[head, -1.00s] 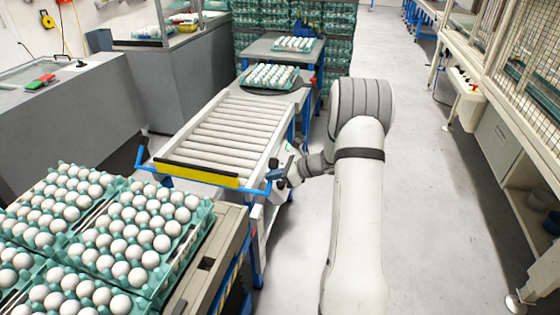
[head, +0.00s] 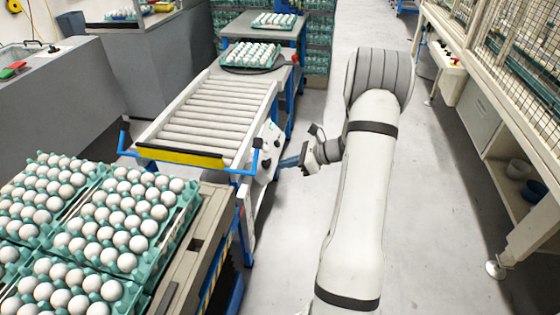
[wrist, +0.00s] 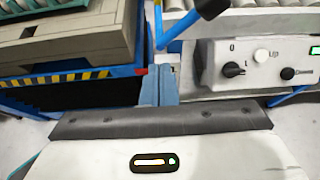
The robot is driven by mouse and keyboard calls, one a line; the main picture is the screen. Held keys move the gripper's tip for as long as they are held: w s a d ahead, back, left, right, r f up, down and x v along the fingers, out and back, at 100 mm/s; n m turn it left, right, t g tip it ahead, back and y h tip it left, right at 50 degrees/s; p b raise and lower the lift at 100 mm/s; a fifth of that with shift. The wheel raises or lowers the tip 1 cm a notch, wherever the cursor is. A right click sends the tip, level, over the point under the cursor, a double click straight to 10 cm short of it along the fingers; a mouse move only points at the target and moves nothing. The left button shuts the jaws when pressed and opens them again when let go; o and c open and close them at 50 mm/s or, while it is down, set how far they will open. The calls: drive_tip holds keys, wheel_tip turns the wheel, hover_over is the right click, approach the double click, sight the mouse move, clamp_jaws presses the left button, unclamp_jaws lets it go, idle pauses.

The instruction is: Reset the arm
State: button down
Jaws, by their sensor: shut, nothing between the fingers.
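My gripper (head: 284,162) shows in the head view beside the right side of the roller conveyor (head: 205,108), at the end of my white arm. In the wrist view my gripper's blue-grey fingers (wrist: 159,84) are together with nothing between them. They are in front of the gap between a grey pallet-like platform and the conveyor's white control box (wrist: 262,62), which has black knobs. In the head view the fingertips are close to the conveyor's control box; I cannot tell whether they touch.
Teal trays of white eggs (head: 185,206) stand on a platform (head: 190,262) at the lower left. A blue handle (head: 257,160) sticks out at the conveyor's near corner. Another egg tray (head: 276,60) sits beyond the rollers. Grey floor (head: 430,215) is clear at right.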

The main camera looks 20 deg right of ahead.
idle(0.4)
drive_tip(key=s+a+r+n+g+h+p, duration=0.25)
drive_tip(key=s+a+r+n+g, duration=0.35)
drive_tip(key=s+a+r+n, duration=0.7)
drive_tip(key=s+a+r+n+h, duration=0.1)
drive_tip(key=s+r+n+h, duration=0.2)
drive_tip(key=s+n, duration=0.3)
drive_tip(key=s+a+r+n+t+h+p, duration=0.1)
drive_tip(key=s+a+r+n+h, duration=0.1)
drive_tip(key=s+r+n+h, duration=0.2)
drive_tip(key=s+n, duration=0.2)
drive_tip(key=s, duration=0.1)
drive_tip(key=shift+s+a+r, duration=0.15)
drive_tip(key=shift+a, duration=0.05)
